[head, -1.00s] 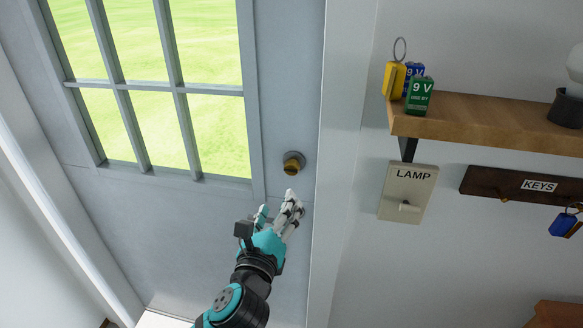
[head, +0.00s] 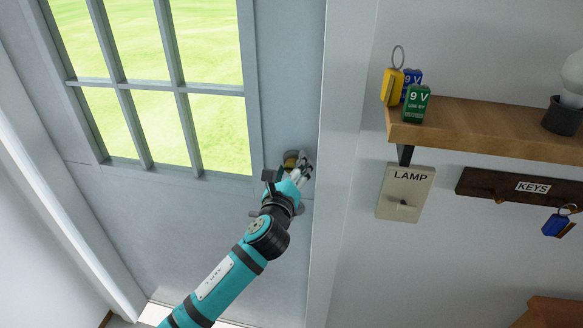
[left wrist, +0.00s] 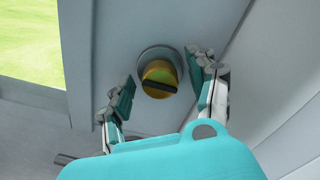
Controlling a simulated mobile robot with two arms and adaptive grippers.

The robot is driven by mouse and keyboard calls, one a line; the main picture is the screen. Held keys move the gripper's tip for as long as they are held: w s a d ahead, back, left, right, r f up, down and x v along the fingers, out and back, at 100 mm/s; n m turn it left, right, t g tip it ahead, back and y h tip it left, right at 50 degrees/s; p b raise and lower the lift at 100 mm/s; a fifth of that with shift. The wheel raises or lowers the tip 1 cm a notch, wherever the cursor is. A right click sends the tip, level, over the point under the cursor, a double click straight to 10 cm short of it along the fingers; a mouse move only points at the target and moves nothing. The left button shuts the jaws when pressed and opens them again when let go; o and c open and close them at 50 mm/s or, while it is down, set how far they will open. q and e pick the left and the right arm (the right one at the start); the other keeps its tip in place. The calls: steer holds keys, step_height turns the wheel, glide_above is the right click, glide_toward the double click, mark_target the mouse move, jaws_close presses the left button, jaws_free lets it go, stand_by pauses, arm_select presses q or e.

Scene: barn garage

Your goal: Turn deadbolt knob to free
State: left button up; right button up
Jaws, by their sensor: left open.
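The brass deadbolt knob (left wrist: 159,76) sits on a round grey plate (left wrist: 150,55) on the door. A dark slot crosses the knob's face, close to level and slightly tilted in the left wrist view. In the head view the knob (head: 290,157) is partly hidden by my left gripper (head: 295,163). In the left wrist view my left gripper (left wrist: 165,82) is open, with one finger on each side of the knob. Gaps show between the fingers and the knob, so it is not gripped. My right gripper is not in view.
The grey door (head: 215,215) has a paned window left of the knob, and the door frame (head: 338,180) stands close on the right. A wooden shelf (head: 480,119), a lamp switch plate (head: 404,193) and a key rack (head: 512,186) are on the right wall.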

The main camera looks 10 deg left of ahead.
arm_select(q)
steer(key=c, duration=1.1)
steer(key=shift+c, duration=0.2)
steer(key=shift+n, duration=0.3)
steer(key=n, duration=1.3)
steer(key=shift+b, duration=0.35)
steer(key=shift+n, duration=2.1)
